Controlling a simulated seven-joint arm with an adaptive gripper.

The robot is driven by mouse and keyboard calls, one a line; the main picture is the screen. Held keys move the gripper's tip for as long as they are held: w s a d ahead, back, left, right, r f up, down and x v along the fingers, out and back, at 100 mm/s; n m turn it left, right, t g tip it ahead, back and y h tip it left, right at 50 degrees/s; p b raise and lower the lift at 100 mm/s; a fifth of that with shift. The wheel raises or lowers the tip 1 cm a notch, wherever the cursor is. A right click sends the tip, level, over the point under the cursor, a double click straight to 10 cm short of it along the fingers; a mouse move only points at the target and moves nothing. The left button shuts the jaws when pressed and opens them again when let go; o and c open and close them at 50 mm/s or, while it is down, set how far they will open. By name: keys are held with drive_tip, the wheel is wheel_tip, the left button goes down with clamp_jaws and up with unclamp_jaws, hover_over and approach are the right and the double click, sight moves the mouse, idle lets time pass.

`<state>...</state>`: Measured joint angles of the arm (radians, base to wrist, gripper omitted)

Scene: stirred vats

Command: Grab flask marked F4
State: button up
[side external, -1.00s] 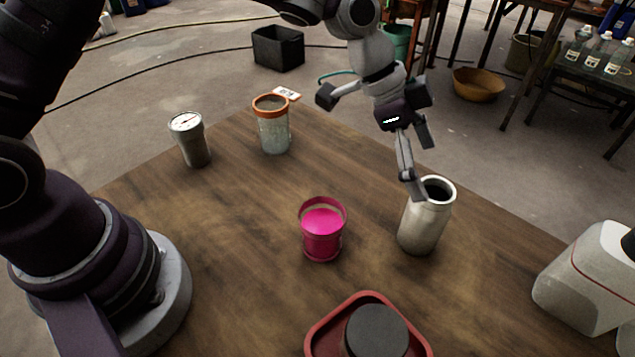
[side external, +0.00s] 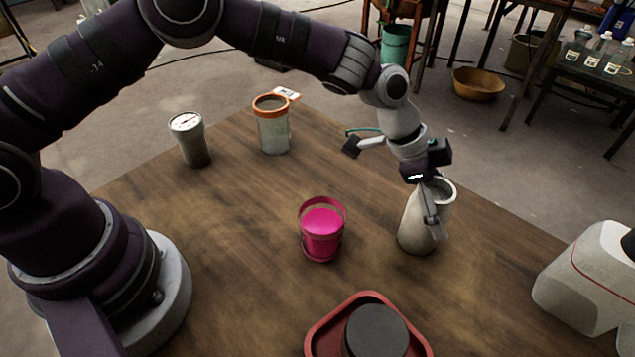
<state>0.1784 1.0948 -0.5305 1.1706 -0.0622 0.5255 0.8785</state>
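A silvery metal canister (side external: 414,228) with a wide open mouth stands upright at the right of the table. I can read no F4 mark on it or on any other vessel. My gripper (side external: 434,222) points down at the canister, with one finger crossing in front of its upper right side. The other finger is not clearly visible, so I cannot tell whether the fingers touch the canister or are shut. The gripper covers part of the canister's mouth.
A pink-filled cup (side external: 322,232) stands left of the canister. A red tray (side external: 318,341) and a white machine (side external: 590,280) are nearer.

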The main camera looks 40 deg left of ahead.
drive_tip(key=c, duration=0.4)
